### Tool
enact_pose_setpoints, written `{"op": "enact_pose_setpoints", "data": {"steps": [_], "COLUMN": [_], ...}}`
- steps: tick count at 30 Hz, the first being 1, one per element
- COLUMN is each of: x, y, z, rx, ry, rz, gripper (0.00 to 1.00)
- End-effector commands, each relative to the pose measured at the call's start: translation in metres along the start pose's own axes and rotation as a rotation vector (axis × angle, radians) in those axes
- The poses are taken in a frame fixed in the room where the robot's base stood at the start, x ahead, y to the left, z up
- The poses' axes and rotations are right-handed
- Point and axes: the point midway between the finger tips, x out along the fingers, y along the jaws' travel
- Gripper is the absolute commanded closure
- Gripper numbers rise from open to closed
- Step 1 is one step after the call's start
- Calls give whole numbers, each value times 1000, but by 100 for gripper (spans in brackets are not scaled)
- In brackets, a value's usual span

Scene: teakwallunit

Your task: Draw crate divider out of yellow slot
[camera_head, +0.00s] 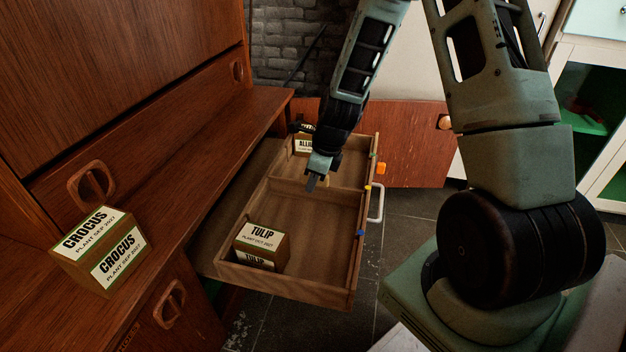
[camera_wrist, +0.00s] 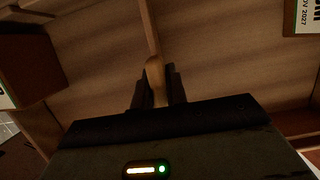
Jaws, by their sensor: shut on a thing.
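The crate divider (camera_head: 344,188) is a thin wooden panel standing across the open drawer, its end at the small yellow mark (camera_head: 367,187) on the front rim. In the wrist view the divider (camera_wrist: 148,28) runs away from a rounded wooden tab (camera_wrist: 154,72). My gripper (camera_head: 314,181) reaches down over the divider's middle. In the wrist view my gripper (camera_wrist: 156,90) is shut on that tab. The divider's lower edge and its slots are hidden, so I cannot tell how deep it sits.
The drawer (camera_head: 300,296) holds a TULIP box (camera_head: 262,247) in the near compartment and an ALLIUM box (camera_head: 304,145) in the far one. Blue (camera_head: 360,233) and green (camera_head: 374,155) marks sit on its rim. A CROCUS box (camera_head: 98,247) stands on the wooden ledge at left.

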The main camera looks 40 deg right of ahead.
Motion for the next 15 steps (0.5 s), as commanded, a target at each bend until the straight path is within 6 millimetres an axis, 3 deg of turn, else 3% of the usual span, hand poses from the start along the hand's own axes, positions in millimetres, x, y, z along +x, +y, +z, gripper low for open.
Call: {"op": "enact_pose_setpoints", "data": {"steps": [15], "x": [-13], "y": [0], "z": [4], "rx": [0], "ry": [0], "rz": [0], "gripper": [100]}}
